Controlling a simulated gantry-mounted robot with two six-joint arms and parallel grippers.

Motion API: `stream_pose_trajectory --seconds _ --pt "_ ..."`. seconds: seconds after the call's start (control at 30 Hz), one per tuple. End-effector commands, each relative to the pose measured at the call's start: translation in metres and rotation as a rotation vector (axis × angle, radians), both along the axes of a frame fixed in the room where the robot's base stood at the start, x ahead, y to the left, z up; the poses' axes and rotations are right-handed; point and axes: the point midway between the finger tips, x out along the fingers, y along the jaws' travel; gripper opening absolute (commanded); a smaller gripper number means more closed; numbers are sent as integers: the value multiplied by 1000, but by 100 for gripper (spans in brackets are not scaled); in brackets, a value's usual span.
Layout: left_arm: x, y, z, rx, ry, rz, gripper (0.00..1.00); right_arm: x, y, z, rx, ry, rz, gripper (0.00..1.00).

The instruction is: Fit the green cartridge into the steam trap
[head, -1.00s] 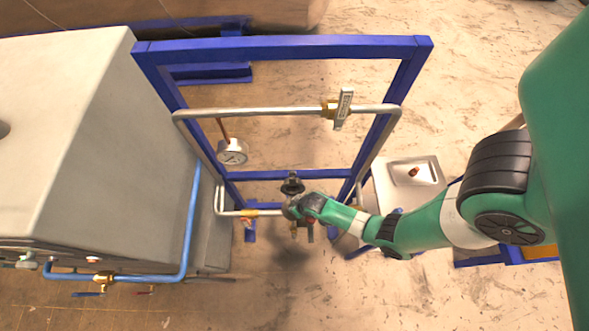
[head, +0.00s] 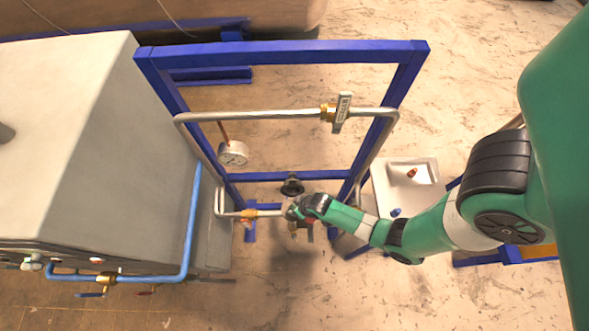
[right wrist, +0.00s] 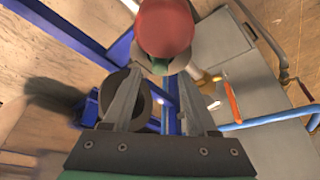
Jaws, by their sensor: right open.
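My right gripper (head: 290,209) is at the trap assembly low in the blue frame. In the right wrist view its two fingers (right wrist: 160,78) are apart, with nothing clearly held between them. A small green part (right wrist: 160,66), which may be the green cartridge, shows just beyond the fingertips, mostly hidden under a rounded red part (right wrist: 165,27). A dark round fitting (head: 292,186) stands just behind the gripper in the head view. The steam trap's body is largely covered by my gripper, so I cannot tell how the green part sits. My left gripper is out of view.
A blue frame (head: 290,50) carries steel piping (head: 260,115) and a gauge (head: 233,153). A grey cabinet (head: 100,150) stands left. A tray (head: 425,167) at right holds a reddish-brown piece (head: 412,173) and a blue piece (head: 396,212). Floor in front is clear.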

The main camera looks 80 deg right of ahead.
Motion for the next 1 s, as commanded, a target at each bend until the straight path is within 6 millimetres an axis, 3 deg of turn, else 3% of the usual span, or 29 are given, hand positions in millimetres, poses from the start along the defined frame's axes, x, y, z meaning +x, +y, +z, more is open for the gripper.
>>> stream_pose_trajectory --seconds 0.03,0.2,0.67,0.73,0.77,0.87,0.97,1.0 --pt "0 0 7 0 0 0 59 -3 2 13 -1 -2 1 59" --pt "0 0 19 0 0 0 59 -12 7 37 0 0 1 59" --pt "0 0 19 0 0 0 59 -14 8 40 0 0 0 59" --pt "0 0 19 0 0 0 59 -8 7 44 -5 -14 4 59" --pt "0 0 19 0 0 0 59 -1 6 49 -9 -29 8 59" --pt "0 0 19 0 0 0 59 45 -2 81 -41 -129 37 59" --pt "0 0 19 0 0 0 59 117 -8 147 -95 -306 89 59" --pt "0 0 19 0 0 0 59 148 -8 182 -119 -389 112 59"
